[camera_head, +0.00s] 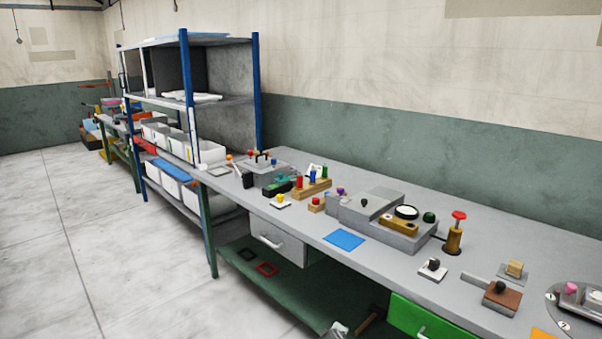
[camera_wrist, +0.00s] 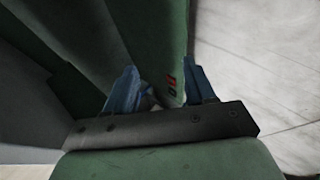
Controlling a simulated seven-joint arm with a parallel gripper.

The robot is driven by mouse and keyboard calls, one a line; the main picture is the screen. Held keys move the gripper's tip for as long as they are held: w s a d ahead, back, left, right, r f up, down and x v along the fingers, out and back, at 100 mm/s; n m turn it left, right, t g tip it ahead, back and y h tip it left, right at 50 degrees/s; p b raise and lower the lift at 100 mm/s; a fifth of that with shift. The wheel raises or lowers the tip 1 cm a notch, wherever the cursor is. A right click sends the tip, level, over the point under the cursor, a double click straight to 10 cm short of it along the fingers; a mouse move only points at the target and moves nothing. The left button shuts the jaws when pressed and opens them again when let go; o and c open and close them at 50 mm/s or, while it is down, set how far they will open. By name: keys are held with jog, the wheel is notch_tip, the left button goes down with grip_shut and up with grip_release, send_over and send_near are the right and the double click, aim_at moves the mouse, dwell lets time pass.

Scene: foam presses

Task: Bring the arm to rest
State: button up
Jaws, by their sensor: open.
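My gripper (camera_wrist: 161,88) shows in the wrist view with its two blue fingers spread apart. Nothing is seen held between them. A dark bar carries the fingers, and a green rounded surface lies below it in the picture. Behind the fingers are dark green surfaces, with small red marks between the fingertips; I cannot tell whether these surfaces belong to me. My arm and gripper cannot be made out in the head view.
A long grey workbench (camera_head: 300,228) holds a grey press block (camera_head: 375,207), a red-knobbed post (camera_head: 455,233), a blue mat (camera_head: 344,240) and small parts. A blue-posted shelf (camera_head: 258,90) stands at the back left. Pale floor (camera_head: 120,250) is clear at left.

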jog(key=s+d+f+m+g, duration=0.35)
jog(key=s+f, duration=0.45)
jog(key=s, duration=0.4)
jog(key=s+d+f+m+g, duration=0.2)
jog(key=s+d+f+g, duration=0.15)
jog(key=s+f, duration=0.75)
jog(key=s+a+f+m+g+y, duration=0.1)
jog(key=s+m+g, duration=0.4)
jog(key=s, duration=2.4)
jog(key=a+g+y, duration=0.1)
jog(key=g, duration=0.2)
jog(key=shift+s+a+m+g, duration=0.2)
jog(key=shift+s+m+g, duration=0.05)
jog(key=shift+m+g, duration=0.15)
